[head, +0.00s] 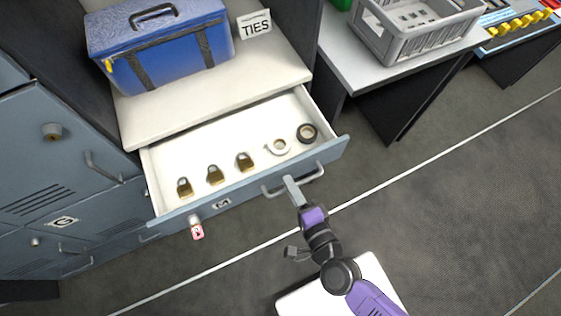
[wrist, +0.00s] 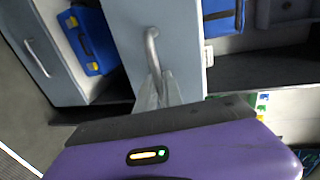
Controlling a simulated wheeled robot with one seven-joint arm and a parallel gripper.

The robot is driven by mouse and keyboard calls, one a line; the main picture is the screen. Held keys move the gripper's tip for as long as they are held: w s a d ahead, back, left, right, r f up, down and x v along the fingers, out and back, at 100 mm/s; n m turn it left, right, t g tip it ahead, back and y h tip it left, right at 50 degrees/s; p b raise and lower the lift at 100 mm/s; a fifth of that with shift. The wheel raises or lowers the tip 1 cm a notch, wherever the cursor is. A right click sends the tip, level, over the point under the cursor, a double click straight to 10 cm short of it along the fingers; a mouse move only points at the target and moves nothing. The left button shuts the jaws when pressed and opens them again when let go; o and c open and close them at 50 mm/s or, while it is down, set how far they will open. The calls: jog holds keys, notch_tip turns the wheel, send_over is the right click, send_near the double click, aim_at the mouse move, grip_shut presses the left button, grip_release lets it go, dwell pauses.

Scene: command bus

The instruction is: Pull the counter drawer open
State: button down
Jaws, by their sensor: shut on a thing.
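The counter drawer (head: 243,192) stands pulled out from under the white counter (head: 205,105) in the head view, with its inside showing. A bar handle (head: 318,176) is on the right part of the drawer's front. My gripper (head: 291,184) is shut on this handle. The handle (wrist: 152,42) also shows in the wrist view, with my gripper's fingers (wrist: 157,90) at its end.
A blue cooler bag (head: 165,45) and a "TIES" sign (head: 255,24) stand on the counter. Grey lockers (head: 60,150) are at the left. A pink-and-white tag (head: 197,232) hangs at the drawer front. A table with a grey crate (head: 385,40) is at the right. The floor in front is clear.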

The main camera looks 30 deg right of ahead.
jog(key=f+b+v, duration=0.1)
jog(key=v, duration=0.5)
jog(key=shift+f, duration=0.15)
jog(key=c, duration=1.8)
grip_release()
jog(key=shift+o, duration=0.2)
jog(key=b+v, duration=0.2)
jog(key=v, duration=0.6)
